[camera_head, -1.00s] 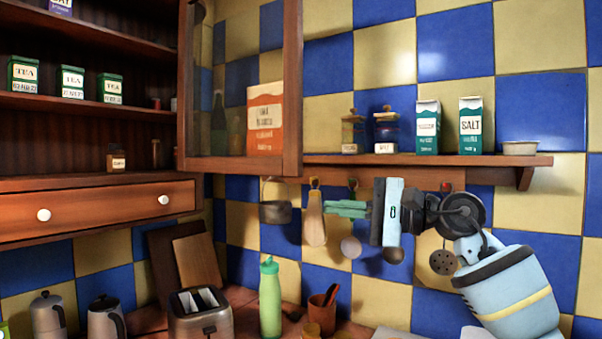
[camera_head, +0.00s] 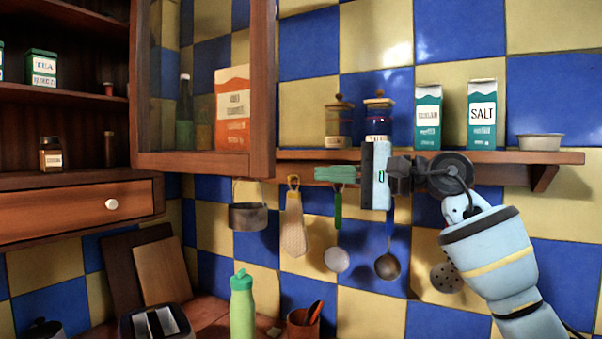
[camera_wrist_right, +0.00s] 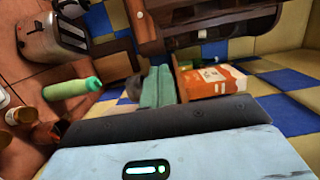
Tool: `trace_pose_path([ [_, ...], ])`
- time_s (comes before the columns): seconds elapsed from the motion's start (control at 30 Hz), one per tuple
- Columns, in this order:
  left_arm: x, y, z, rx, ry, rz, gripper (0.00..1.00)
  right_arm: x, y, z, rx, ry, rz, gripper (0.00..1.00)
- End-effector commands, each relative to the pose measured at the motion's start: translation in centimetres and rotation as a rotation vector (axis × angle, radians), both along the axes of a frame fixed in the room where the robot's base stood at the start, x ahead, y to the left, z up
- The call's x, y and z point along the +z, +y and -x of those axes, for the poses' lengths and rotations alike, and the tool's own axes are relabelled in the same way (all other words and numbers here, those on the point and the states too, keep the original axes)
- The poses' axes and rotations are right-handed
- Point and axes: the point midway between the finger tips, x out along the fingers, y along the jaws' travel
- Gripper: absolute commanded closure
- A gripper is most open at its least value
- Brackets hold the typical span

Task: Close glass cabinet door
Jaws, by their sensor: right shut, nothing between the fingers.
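The glass cabinet door (camera_head: 262,90) stands open, swung out from the dark wood cabinet on the left, with a wooden frame and clear pane. Through or beside the glass I see an orange and white box (camera_head: 232,110). My left gripper is not seen.
A wall shelf (camera_head: 440,156) carries jars, cartons and a bowl (camera_head: 540,142). Utensils and a small pot (camera_head: 248,216) hang below it. A green bottle (camera_head: 242,305), a toaster (camera_head: 157,322) and a cup (camera_head: 302,323) stand on the counter.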

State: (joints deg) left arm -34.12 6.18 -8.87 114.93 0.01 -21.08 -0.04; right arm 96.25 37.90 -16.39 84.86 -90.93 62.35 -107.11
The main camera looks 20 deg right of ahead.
Motion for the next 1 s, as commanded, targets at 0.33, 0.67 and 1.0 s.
trace_pose_path([
  [0.33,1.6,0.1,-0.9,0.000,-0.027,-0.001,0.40,0.4,4.4,-3.7,0.004,-0.002,-0.002,1.00],
  [0.67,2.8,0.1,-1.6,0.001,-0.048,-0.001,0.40,0.3,7.8,-5.5,0.003,-0.004,0.003,1.00],
  [1.0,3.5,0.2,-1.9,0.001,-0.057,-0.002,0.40,0.2,10.0,-4.0,0.001,-0.002,-0.001,1.00],
])
